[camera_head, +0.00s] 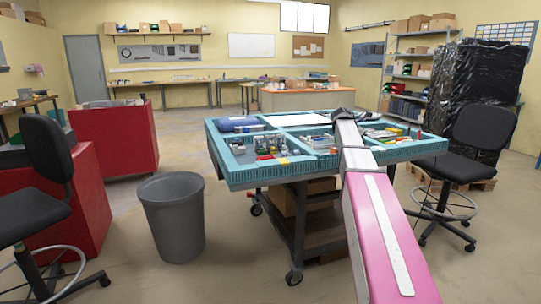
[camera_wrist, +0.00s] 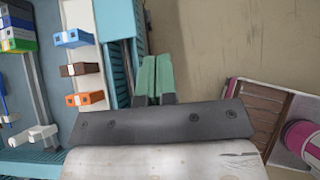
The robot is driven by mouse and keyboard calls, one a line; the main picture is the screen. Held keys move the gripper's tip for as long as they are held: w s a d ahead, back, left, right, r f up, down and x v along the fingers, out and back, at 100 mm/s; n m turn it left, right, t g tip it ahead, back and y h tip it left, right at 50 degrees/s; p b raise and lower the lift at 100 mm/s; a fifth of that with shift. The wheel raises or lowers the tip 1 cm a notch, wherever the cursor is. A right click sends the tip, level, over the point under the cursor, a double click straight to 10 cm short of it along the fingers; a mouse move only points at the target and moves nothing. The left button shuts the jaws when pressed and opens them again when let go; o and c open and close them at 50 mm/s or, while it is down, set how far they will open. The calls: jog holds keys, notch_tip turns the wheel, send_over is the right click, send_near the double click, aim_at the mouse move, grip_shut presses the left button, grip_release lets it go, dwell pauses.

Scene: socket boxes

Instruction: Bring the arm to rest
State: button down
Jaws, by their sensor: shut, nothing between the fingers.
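My gripper (camera_wrist: 156,62) has two green fingers that lie side by side and closed, with nothing between them. In the wrist view it is by the teal rim (camera_wrist: 118,70) of the table, with bare floor beyond to the right. In the head view my pink and white arm reaches from the bottom right over the teal-framed table (camera_head: 235,178); the fingers cannot be made out there.
In the wrist view, a blue block (camera_wrist: 72,38), a brown block (camera_wrist: 81,69) and an orange block (camera_wrist: 85,99) lie on a white strip near the rim. A grey bin (camera_head: 172,222) and black chairs (camera_head: 478,140) stand around the table.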

jog(key=s+a+f+m+y, duration=0.1)
jog(key=s+a+f+m, duration=0.3)
jog(key=f, duration=0.4)
jog(key=s+a+f+m+g+y, duration=0.1)
jog(key=s+a+f+m+y, duration=0.2)
jog(key=s+f, duration=0.4)
jog(key=s+a+f+m, duration=0.3)
jog(key=s+a+f, duration=0.15)
jog(key=f, duration=0.55)
jog(key=s+a+f+m+y, duration=0.1)
jog(key=s+a+f+m, duration=0.2)
jog(key=s, duration=0.3)
jog(key=s+a+f+m+g+y, duration=0.1)
jog(key=s+a+f+m+y, duration=0.1)
jog(key=s+f+m, duration=0.3)
jog(key=s+a+f+m+g+y, duration=0.1)
jog(key=s+a+f+m, duration=0.3)
jog(key=s, duration=0.3)
jog(key=shift+s+a+f, duration=0.2)
jog(key=shift+a+f, duration=0.35)
jog(key=shift+f, duration=0.2)
jog(key=shift+w, duration=0.1)
